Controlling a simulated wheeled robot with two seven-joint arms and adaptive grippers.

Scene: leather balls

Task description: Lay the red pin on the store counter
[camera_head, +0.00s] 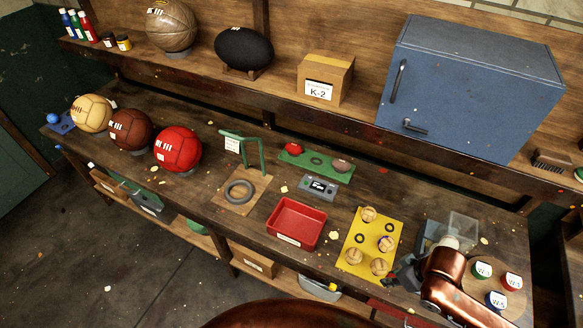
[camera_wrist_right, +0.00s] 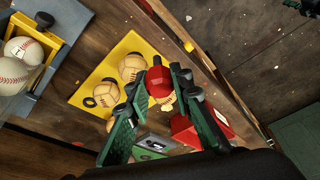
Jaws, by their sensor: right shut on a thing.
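My right gripper (camera_wrist_right: 160,95) is shut on the red pin (camera_wrist_right: 158,82), a red body with a dark top, seen between its green fingers in the right wrist view. In the head view my right gripper (camera_head: 402,274) is low, beside the right edge of the yellow mat (camera_head: 352,243); the pin cannot be made out there. The long dark wooden counter (camera_head: 215,200) runs below it across the view. No label shows which surface is the store counter.
The yellow mat carries several small tan balls and dark rings. A red tray (camera_head: 296,224), grey display box (camera_head: 318,187) and green board (camera_head: 316,161) stand left of it. A round board (camera_head: 500,296) with labelled jars is at right.

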